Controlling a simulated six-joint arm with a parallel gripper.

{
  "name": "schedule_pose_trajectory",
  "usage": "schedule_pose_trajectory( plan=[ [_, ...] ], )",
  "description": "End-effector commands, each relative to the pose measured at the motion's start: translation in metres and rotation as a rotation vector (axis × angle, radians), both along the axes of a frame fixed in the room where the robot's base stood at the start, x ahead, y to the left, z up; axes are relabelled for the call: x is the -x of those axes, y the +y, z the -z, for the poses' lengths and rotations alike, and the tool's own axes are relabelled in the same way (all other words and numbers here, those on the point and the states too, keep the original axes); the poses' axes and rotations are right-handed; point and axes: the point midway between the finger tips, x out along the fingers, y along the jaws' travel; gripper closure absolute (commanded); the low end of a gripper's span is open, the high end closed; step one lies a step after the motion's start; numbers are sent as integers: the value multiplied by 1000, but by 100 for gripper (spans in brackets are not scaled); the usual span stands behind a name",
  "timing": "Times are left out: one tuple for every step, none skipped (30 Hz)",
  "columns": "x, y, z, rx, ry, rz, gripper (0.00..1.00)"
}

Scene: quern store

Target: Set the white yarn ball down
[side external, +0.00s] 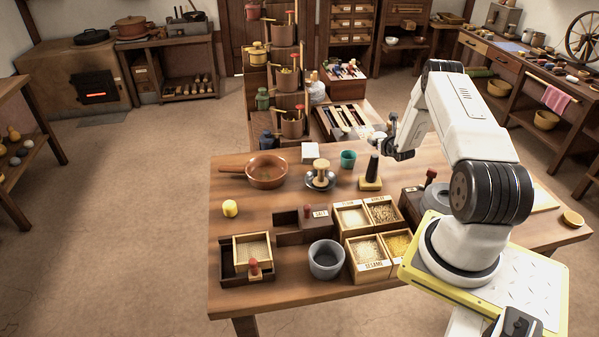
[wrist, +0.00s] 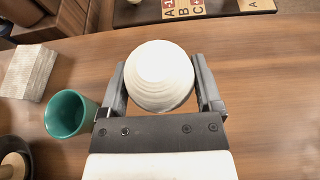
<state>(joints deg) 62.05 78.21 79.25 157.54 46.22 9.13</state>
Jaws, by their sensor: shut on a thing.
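The white yarn ball (wrist: 160,76) is round with ridged winding and sits between the two dark fingers of my gripper (wrist: 158,64) in the wrist view. The fingers press on it from both sides. In the side external view my gripper (side external: 393,147) is over the back right part of the wooden table (side external: 230,250), beyond the black cone. The ball is hard to make out there. The gap between the ball and the tabletop cannot be told.
A teal cup (side external: 348,159) stands left of my gripper, also in the wrist view (wrist: 70,114). Seed boxes (side external: 368,262) fill the front.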

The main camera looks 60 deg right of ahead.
Motion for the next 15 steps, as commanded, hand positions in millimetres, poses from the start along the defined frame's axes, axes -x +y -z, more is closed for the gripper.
schedule_pose_trajectory(
  plan=[
    [0, 0, 5, -1, 1, 0, 75],
    [0, 0, 8, -1, 1, 0, 75],
    [0, 0, 11, 0, 0, 0, 75],
    [0, 0, 13, 0, 0, 0, 75],
    [0, 0, 16, 0, 0, 0, 75],
    [0, 0, 19, -1, 1, 0, 75],
    [0, 0, 22, 0, 0, 0, 75],
    [0, 0, 24, 0, 0, 0, 75],
    [0, 0, 27, -1, 1, 0, 75],
    [0, 0, 30, -1, 1, 0, 75],
    [0, 0, 32, 0, 0, 0, 75],
    [0, 0, 34, 0, 0, 0, 75],
    [0, 0, 36, 0, 0, 0, 75],
    [0, 0, 38, -1, 1, 0, 75],
    [0, 0, 40, 0, 0, 0, 75]
  ],
)
